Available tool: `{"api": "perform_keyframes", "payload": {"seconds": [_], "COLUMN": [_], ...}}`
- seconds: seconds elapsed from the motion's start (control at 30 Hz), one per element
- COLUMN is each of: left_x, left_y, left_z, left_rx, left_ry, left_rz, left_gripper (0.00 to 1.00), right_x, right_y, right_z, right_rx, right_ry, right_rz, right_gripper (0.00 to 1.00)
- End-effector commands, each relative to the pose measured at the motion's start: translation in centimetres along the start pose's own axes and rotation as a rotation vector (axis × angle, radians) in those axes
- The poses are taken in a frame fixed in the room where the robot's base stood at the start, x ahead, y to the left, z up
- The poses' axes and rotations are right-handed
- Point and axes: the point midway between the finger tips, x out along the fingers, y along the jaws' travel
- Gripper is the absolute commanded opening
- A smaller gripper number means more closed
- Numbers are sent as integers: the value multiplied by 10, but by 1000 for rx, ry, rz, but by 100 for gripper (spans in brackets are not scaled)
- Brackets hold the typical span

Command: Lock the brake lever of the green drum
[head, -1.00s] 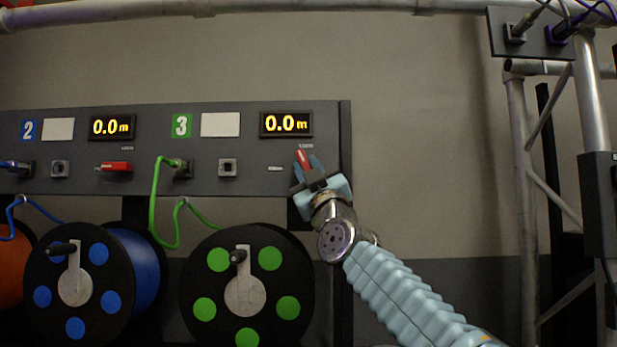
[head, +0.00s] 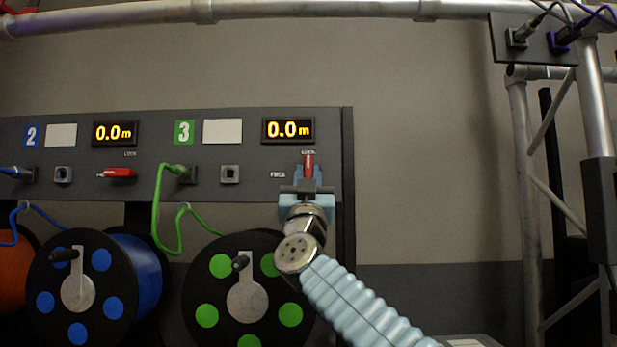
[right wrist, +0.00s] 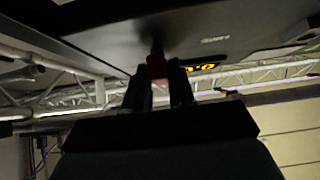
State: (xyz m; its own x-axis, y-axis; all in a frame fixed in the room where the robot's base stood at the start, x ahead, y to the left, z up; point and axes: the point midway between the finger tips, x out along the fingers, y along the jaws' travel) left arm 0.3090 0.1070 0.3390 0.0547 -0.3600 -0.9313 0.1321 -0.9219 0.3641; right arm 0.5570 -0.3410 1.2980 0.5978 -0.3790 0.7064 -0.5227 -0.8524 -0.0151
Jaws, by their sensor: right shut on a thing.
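The green drum (head: 206,316) is a black reel with green discs and a crank, below panel section 3. Its red brake lever (head: 308,166) is on the panel under the 0.0m display and points straight up toward the LOCK mark. The FREE mark is to its left. My right gripper (head: 308,178) is shut on the lever from below. In the right wrist view the red lever (right wrist: 157,66) sits between the two dark fingers. The lever's pivot is hidden behind the gripper. My left gripper is not in view.
The green cable (head: 156,205) loops from its socket on the panel down toward the drum. The blue drum (head: 100,300) and its red lever (head: 120,173), lying sideways, are to the left. A metal truss (head: 527,200) stands at the right, with free wall between.

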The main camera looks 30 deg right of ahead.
Motion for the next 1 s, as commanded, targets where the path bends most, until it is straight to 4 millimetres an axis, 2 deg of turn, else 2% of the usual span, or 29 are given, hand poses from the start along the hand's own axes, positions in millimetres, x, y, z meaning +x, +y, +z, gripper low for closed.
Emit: {"api": "perform_keyframes", "payload": {"seconds": [0.27, 0.3, 0.43, 0.77, 0.87, 1.0], "left_x": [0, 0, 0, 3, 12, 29], "left_y": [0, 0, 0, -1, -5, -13], "left_z": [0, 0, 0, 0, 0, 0], "left_rx": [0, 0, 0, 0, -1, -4], "left_ry": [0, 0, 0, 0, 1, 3], "left_rz": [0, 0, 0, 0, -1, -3], "left_gripper": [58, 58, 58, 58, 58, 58], "right_x": [0, 0, 0, -4, -18, -50], "right_y": [0, 0, 0, 0, 0, 0], "right_z": [-1, -1, -1, 0, 2, 4], "right_rx": [1, 1, 1, 1, 2, 4], "right_ry": [1, 1, 1, 1, 0, 0], "right_rz": [1, 1, 0, 0, -1, -2], "right_gripper": [0, 25, 45, 45, 45, 45]}}
